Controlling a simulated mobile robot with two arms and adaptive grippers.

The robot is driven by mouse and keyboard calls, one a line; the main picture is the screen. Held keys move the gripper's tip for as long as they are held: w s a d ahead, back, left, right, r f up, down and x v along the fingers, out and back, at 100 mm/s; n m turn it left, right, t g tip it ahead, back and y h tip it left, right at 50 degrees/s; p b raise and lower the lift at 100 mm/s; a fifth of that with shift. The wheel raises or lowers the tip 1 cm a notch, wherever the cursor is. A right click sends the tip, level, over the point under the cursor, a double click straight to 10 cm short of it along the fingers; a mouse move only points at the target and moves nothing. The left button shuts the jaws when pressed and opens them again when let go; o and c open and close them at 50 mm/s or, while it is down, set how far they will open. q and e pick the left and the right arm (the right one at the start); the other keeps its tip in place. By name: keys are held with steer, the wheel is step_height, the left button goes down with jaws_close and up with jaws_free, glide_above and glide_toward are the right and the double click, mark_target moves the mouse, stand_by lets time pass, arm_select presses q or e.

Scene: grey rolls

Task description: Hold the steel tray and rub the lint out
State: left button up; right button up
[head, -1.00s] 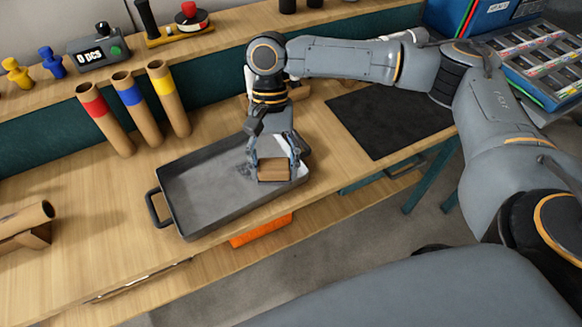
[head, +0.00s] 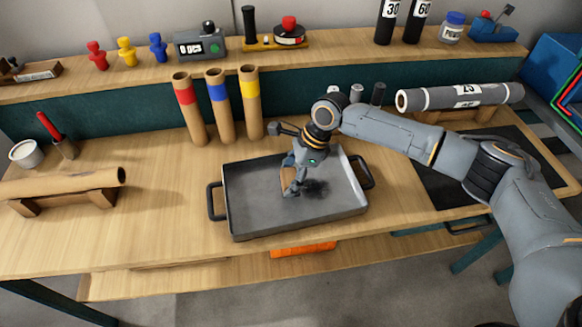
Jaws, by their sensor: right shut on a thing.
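The steel tray (head: 240,212) is a shallow grey rectangle with a dark handle at each short end, lying on the wooden bench. My right gripper (head: 291,187) is inside its outline, near the middle, pointing down. It is shut on a tan block (head: 286,180), mostly hidden by the fingers. I cannot tell whether the block touches the tray floor. A dark smudge of lint (head: 316,188) lies on the tray floor just right of the fingers. No gripper is on either handle. My left gripper is not in view.
Three cardboard tubes with red (head: 188,105), blue (head: 220,105) and yellow (head: 250,103) bands stand behind the tray. A dark mat (head: 450,190) lies to its right, with a grey roll (head: 460,96) behind. A brown roll (head: 65,183) rests at left.

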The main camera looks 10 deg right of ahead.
steer(key=d, duration=0.7)
steer(key=w+d, duration=0.1)
steer(key=d, duration=0.2)
steer(key=shift+d, duration=0.3)
steer(key=r, duration=0.2)
steer(key=shift+d+r, duration=0.2)
steer(key=shift+r, duration=0.6)
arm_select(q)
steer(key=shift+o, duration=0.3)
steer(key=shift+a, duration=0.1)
